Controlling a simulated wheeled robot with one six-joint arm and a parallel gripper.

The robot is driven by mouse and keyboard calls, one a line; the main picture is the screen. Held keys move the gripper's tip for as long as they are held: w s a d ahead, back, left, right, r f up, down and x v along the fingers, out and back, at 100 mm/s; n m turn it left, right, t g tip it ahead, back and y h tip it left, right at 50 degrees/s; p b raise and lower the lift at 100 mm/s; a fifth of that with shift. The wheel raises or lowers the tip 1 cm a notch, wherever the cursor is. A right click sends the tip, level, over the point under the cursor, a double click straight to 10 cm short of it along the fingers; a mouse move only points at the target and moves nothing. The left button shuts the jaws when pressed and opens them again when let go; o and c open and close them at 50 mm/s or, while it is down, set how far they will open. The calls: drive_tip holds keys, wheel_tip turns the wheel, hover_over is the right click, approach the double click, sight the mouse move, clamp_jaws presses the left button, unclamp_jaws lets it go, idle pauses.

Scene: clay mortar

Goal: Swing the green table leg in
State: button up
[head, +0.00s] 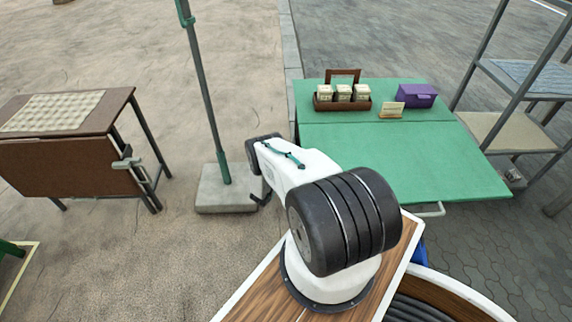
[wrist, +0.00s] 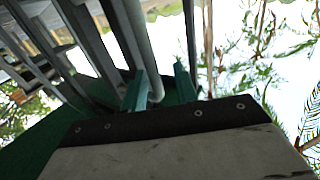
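The green table (head: 400,160) stands right of centre in the head view, its near leaf spread out toward me. A pale grey curved bar (head: 430,211), apparently part of its leg, shows under the near edge; the rest is hidden beneath the top. In the wrist view my gripper (wrist: 163,88) has two green fingertips set apart. A light grey bar (wrist: 138,30) runs down between them, close to the left fingertip; I cannot tell whether they touch.
The table carries a brown caddy with pale boxes (head: 343,105), a small sign (head: 391,109) and a purple box (head: 409,95). A post on a concrete base (head: 227,195) stands left of my arm. A brown folding table (head: 70,168) is further left; metal shelving (head: 505,130) is right.

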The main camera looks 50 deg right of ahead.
drive_tip(key=a, duration=0.5)
drive_tip(key=shift+s+a, duration=0.35)
drive_tip(key=shift+a, duration=0.05)
